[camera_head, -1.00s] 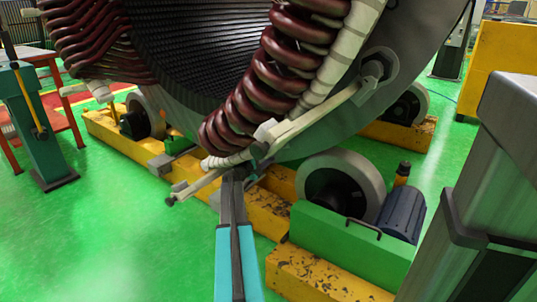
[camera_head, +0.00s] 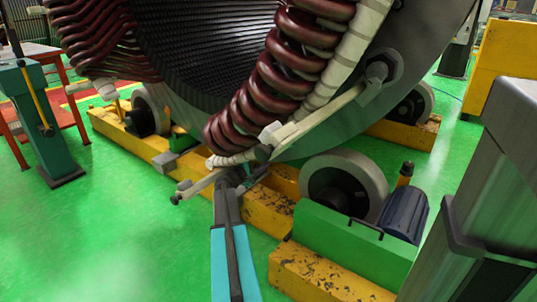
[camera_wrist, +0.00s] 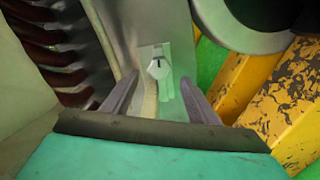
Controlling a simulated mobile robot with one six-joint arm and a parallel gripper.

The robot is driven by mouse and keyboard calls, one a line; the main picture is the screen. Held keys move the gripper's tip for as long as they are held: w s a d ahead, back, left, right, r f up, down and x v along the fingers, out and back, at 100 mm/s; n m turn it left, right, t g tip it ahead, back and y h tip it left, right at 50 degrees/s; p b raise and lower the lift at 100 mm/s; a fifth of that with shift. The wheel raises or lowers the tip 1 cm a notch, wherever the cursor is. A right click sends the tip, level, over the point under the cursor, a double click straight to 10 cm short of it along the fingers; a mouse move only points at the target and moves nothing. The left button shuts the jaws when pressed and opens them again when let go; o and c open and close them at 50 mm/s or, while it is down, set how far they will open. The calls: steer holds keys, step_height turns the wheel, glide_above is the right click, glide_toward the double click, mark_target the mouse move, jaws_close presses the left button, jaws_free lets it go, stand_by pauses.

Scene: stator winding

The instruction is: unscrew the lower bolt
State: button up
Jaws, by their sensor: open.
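In the wrist view, a pale hexagonal bolt head (camera_wrist: 158,68) sits on a small pale plate against the grey metal of the stator. My gripper (camera_wrist: 159,98) is open, with one finger at each side below the bolt head in the picture. Nothing shows between the fingers, and they look apart from the bolt. In the head view, my gripper (camera_head: 240,176) is at the lower end of a pale bar (camera_head: 315,122) on the stator ring. My gripper and the bar hide the bolt head there.
Dark red coils (camera_head: 238,123) curve close above my gripper. A roller (camera_head: 343,187) with a green block (camera_head: 330,243) and a blue motor (camera_head: 404,214) stands right of it. Yellow beams (camera_head: 313,278) lie beneath.

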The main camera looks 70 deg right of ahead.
steer(key=p+v, duration=0.1)
steer(key=v, duration=0.6)
steer(key=shift+s, duration=0.1)
stand_by(0.5)
